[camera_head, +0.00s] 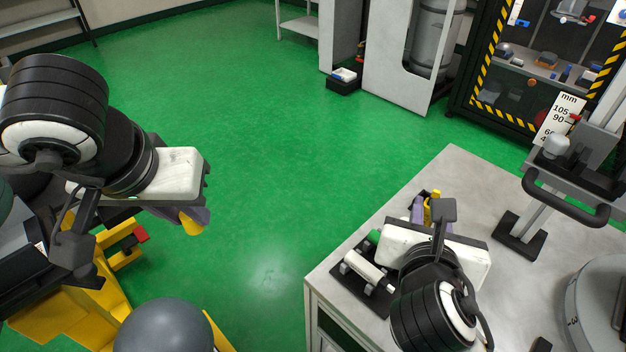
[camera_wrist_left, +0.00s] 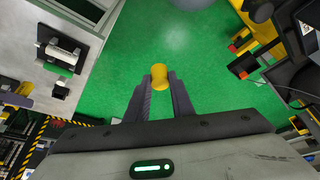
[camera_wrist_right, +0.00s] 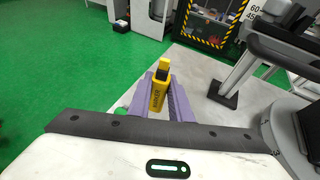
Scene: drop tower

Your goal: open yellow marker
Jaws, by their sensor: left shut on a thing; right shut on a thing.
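The yellow marker (camera_wrist_right: 157,95) is upright between the fingers of my right gripper (camera_wrist_right: 161,92), which is shut on its body. Dark lettering runs along the body, with a black collar and a narrower yellow tip on top. It is partly hidden in the head view (camera_head: 434,196). My left gripper (camera_wrist_left: 159,85) is shut on a short yellow cylinder, which looks like the marker's cap (camera_wrist_left: 159,74); this also shows in the head view (camera_head: 191,225). The cap is well apart from the marker, out over the floor on the left.
The grey table (camera_head: 455,175) is under my right gripper. A dark stand with a white cylinder (camera_head: 367,271) is at its left edge, beside my right gripper. A metal post with a dark handle (camera_head: 565,203) stands to the right. Green floor lies open between my grippers.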

